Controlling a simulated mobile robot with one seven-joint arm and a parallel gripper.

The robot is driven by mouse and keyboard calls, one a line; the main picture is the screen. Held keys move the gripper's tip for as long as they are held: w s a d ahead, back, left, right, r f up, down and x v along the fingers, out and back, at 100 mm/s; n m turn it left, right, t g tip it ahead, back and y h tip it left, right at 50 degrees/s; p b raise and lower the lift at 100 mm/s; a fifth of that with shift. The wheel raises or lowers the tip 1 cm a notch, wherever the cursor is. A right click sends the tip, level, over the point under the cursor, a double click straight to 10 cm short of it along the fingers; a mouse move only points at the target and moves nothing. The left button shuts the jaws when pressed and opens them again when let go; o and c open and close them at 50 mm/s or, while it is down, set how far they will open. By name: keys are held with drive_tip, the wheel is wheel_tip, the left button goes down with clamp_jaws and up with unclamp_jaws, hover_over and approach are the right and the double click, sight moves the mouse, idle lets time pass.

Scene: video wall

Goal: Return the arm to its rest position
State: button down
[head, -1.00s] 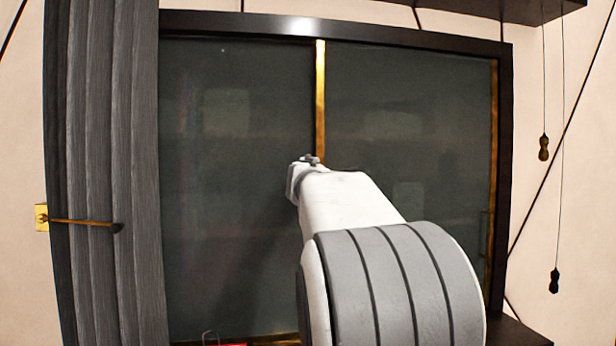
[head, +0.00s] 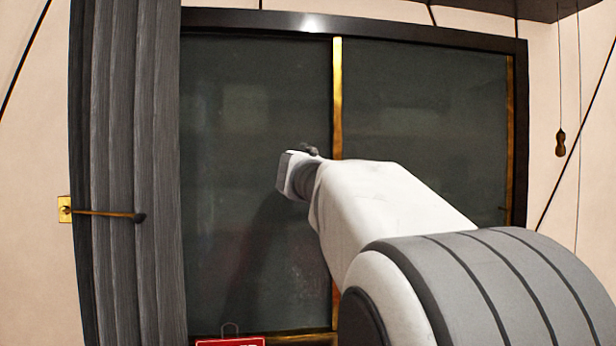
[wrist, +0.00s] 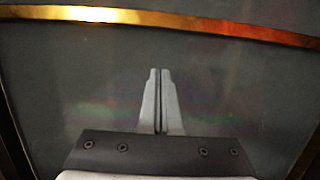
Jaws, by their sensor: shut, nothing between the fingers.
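My gripper (wrist: 160,75) shows in the wrist view with its two pale fingers side by side, closed and empty. Behind it in that view is a dark glass panel crossed by a gold strip (wrist: 170,20). In the head view my white and grey arm reaches up from the lower right in front of the dark glass screen (head: 255,110). The arm's far end shows near the middle of the picture, but the fingers are hidden there. No contact with the glass can be made out.
A gold upright bar (head: 337,90) divides the screen inside a dark frame (head: 430,35). A grey curtain (head: 125,240) with a brass tieback hook (head: 105,213) hangs at left. A red sign (head: 230,342) sits at the bottom. A cord pull (head: 560,143) hangs at right.

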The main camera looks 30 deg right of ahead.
drive_tip(key=shift+b+v, duration=0.3)
drive_tip(key=shift+v, duration=1.9)
drive_tip(key=s+a+f+m+g+y, duration=0.35)
drive_tip(key=s+a+f, duration=0.25)
drive_tip(key=s+f, duration=0.5)
drive_tip(key=s+a+f+m+g+y, duration=0.35)
drive_tip(key=s+a+f, duration=0.25)
drive_tip(key=s+f, duration=0.5)
drive_tip(key=s+a+f+m+g+y, duration=0.2)
drive_tip(key=s+a+f+m, duration=0.35)
drive_tip(key=f, duration=0.75)
drive_tip(key=s+a+r+p, duration=0.1)
drive_tip(key=s+r+p, duration=0.2)
drive_tip(key=r+p, duration=1)
drive_tip(key=shift+a+n+g+y+p, duration=0.35)
drive_tip(key=shift+n+p, duration=0.1)
drive_tip(key=shift+p, duration=0.1)
